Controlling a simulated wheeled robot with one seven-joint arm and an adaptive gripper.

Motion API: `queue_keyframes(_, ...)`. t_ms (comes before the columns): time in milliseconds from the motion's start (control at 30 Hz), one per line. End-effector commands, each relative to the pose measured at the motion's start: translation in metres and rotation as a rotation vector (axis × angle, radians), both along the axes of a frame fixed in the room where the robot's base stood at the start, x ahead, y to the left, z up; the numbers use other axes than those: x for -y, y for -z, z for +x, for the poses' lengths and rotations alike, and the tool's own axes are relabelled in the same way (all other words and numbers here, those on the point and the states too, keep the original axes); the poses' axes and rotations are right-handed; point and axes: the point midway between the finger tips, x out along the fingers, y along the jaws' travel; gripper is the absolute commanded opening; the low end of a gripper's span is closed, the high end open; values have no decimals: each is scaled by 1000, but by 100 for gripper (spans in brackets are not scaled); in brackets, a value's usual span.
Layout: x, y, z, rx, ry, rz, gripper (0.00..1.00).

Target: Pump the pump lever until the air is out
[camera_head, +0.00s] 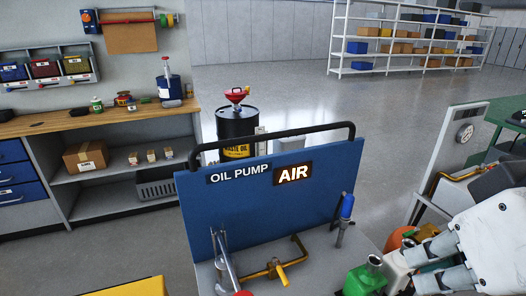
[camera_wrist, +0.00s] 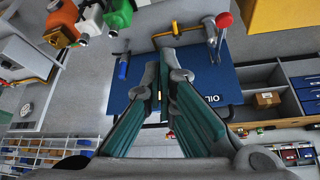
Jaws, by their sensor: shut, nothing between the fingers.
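The pump lever is a metal arm (camera_head: 226,262) with a red knob (camera_head: 242,293) at the bottom edge of the head view, standing at the left of the cart deck. In the wrist view the lever's red knob (camera_wrist: 224,20) shows at the top, right of my gripper. My gripper (camera_wrist: 165,62) is shut and empty, apart from the lever, with its fingertips over the cart. In the head view my arm enters from the right. The blue panel (camera_head: 215,215) reads OIL PUMP, and its AIR sign (camera_head: 293,174) is lit.
A yellow valve handle (camera_head: 281,274) on a brass pipe sits right of the lever. A blue-handled tool (camera_head: 346,207) stands further right. A green bottle (camera_head: 362,280) is near my arm. A dark rail (camera_head: 275,133) tops the panel. A waste oil drum (camera_head: 236,122) stands behind.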

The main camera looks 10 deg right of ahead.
Motion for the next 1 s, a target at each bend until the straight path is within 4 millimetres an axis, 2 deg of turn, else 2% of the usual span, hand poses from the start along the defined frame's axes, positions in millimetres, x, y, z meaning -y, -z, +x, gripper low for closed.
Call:
queue_keyframes(33, 0, -10, -2, -1, 0, 0, 0)
queue_keyframes(533, 0, -71, -2, -1, 0, 0, 0)
queue_keyframes(667, 0, -78, -1, 1, 0, 0, 0)
queue_keyframes(1000, 0, -77, 0, 1, 0, 0, 0)
